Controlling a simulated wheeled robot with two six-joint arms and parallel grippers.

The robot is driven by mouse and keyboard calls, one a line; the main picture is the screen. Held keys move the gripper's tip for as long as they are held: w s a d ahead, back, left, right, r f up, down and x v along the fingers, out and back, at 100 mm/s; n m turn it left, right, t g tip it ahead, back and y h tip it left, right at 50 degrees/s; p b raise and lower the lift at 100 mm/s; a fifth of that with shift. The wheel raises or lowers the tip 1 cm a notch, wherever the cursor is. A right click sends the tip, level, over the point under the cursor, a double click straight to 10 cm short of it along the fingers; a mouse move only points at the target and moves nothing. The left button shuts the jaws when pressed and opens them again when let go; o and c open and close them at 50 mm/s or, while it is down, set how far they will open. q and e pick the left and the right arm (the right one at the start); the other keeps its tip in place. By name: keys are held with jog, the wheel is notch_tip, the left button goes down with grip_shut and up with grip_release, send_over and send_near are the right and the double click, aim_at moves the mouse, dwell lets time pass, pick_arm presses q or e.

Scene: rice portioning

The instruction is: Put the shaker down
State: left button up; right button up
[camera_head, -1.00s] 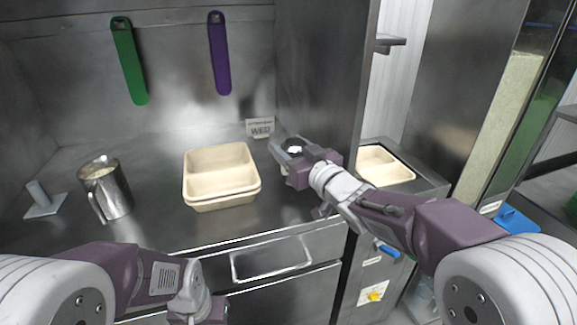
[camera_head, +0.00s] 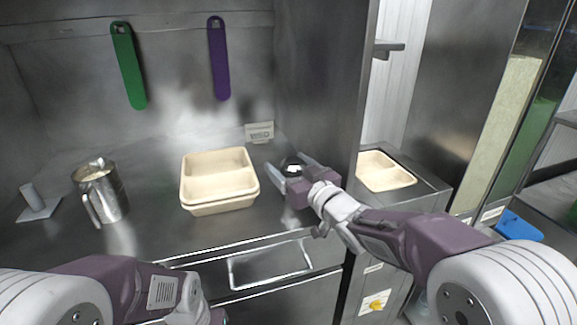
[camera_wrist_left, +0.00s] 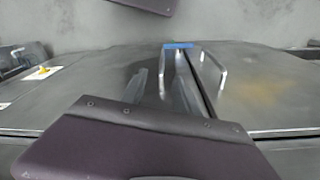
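The shaker (camera_head: 292,167), a small round thing with a dark, shiny top, is between the fingers of my right gripper (camera_head: 290,170). The fingers lie on either side of it, and the gripper looks shut on it. The shaker is low over the right end of the steel counter (camera_head: 150,240), beside the trays; its lower part is hidden, so I cannot tell whether it touches the counter. My left gripper is below the counter front, almost out of the head view; in the left wrist view its fingers (camera_wrist_left: 162,88) are apart and empty.
Stacked beige two-compartment trays (camera_head: 217,178) stand mid-counter. A metal jug (camera_head: 103,195) with pale contents is to the left, beside a white stand (camera_head: 38,205). A small sign (camera_head: 260,132) is behind. Another tray (camera_head: 384,170) lies beyond the steel partition (camera_head: 320,80).

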jog(key=shift+r, duration=0.3)
jog(key=p+v, duration=0.1)
jog(key=v, duration=1)
jog(key=shift+f+p, duration=0.1)
jog(key=shift+p, duration=0.3)
jog(key=shift+s+d, duration=0.25)
jog(key=shift+s, duration=0.25)
jog(key=shift+f, duration=0.1)
